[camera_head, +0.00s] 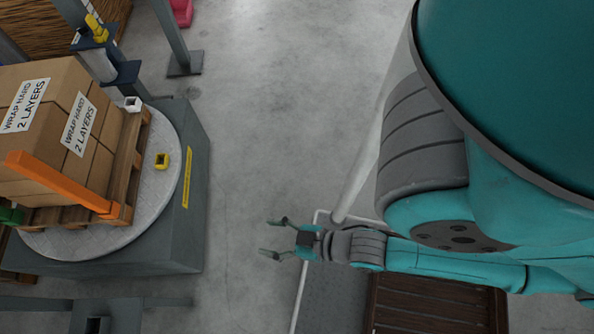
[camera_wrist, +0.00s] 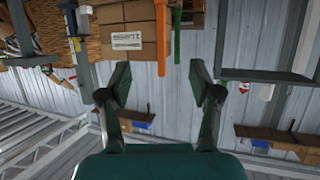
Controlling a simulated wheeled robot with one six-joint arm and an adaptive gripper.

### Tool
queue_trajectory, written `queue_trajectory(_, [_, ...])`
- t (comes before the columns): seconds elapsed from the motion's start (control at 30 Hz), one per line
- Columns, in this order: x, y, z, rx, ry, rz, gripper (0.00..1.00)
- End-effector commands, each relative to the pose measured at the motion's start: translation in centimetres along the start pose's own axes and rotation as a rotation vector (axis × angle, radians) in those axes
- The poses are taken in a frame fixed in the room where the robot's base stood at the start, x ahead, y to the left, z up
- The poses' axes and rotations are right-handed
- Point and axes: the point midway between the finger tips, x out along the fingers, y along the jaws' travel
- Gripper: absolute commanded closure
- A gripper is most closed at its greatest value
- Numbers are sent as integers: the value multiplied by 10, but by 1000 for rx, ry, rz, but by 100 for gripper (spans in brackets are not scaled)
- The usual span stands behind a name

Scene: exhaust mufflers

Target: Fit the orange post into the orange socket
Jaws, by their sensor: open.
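In the head view the orange post (camera_head: 60,184) rises at the front corner of the loaded pallet, beside the cartons. Its foot meets a wider orange piece (camera_head: 121,213) that looks like the orange socket. I cannot tell how deep the post sits in it. In the wrist view, which looks upside down, the orange post (camera_wrist: 160,35) shows beyond the fingers. My gripper (camera_head: 272,238) is open and empty, over the floor to the right of the turntable and well apart from the post. Its two spread fingers also show in the wrist view (camera_wrist: 161,85).
A round turntable (camera_head: 170,205) carries the pallet (camera_head: 137,160) and stacked cartons (camera_head: 60,120). A yellow socket (camera_head: 162,160) and a white socket (camera_head: 132,103) stand near the pallet's edge. A green post (camera_head: 10,214) is at the left. Bare floor (camera_head: 255,130) separates turntable and arm.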

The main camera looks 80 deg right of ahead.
Motion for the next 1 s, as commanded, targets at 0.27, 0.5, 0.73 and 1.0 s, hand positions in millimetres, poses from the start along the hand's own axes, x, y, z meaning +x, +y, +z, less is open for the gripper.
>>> queue_trajectory(0.27, [-76, 0, -41, 10, 85, -2, 36])
queue_trajectory(0.5, [-91, 0, -55, 14, 111, -4, 36])
queue_trajectory(0.73, [-91, 0, -54, 14, 111, -4, 36])
queue_trajectory(1.0, [-91, 0, -54, 14, 111, -4, 36])
